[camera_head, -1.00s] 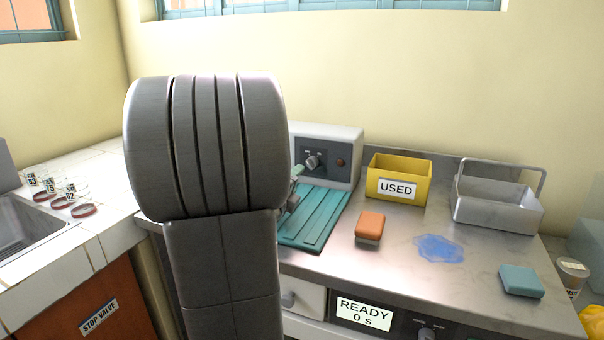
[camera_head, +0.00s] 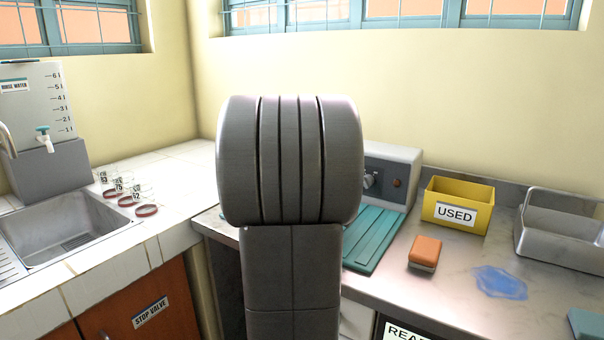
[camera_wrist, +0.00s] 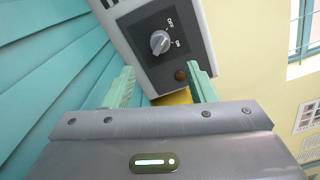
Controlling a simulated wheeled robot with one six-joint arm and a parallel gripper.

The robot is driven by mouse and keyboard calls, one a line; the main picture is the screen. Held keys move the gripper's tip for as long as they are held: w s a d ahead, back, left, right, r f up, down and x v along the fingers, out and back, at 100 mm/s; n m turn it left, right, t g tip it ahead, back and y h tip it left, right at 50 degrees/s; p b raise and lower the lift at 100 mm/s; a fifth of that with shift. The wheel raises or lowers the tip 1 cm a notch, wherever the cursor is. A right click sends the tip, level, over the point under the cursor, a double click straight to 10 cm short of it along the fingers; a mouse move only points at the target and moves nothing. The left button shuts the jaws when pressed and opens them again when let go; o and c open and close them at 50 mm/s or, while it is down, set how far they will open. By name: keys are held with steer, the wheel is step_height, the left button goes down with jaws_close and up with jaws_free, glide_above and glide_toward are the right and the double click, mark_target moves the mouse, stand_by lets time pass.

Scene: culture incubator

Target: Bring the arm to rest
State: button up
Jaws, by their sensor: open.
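My gripper (camera_wrist: 162,88) shows in the wrist view with its two pale green fingers apart and nothing between them. Beyond the fingers is the grey device with a dark panel, a knob (camera_wrist: 160,42) and a reddish-brown button. In the head view my own arm stands upright in the middle and hides my gripper and part of the bench. The device (camera_head: 392,170) stands behind the arm, with the teal ribbed mat (camera_head: 374,240) in front of it.
To the right are a yellow USED bin (camera_head: 458,205), an orange-topped sponge (camera_head: 425,253), a blue puddle (camera_head: 499,282) and a metal basket (camera_head: 560,240). To the left are a sink (camera_head: 65,232), several labelled dishes with red rings (camera_head: 146,210) and a rinse water tank (camera_head: 35,100).

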steer(key=x, duration=0.9)
steer(key=shift+w+d, duration=0.1)
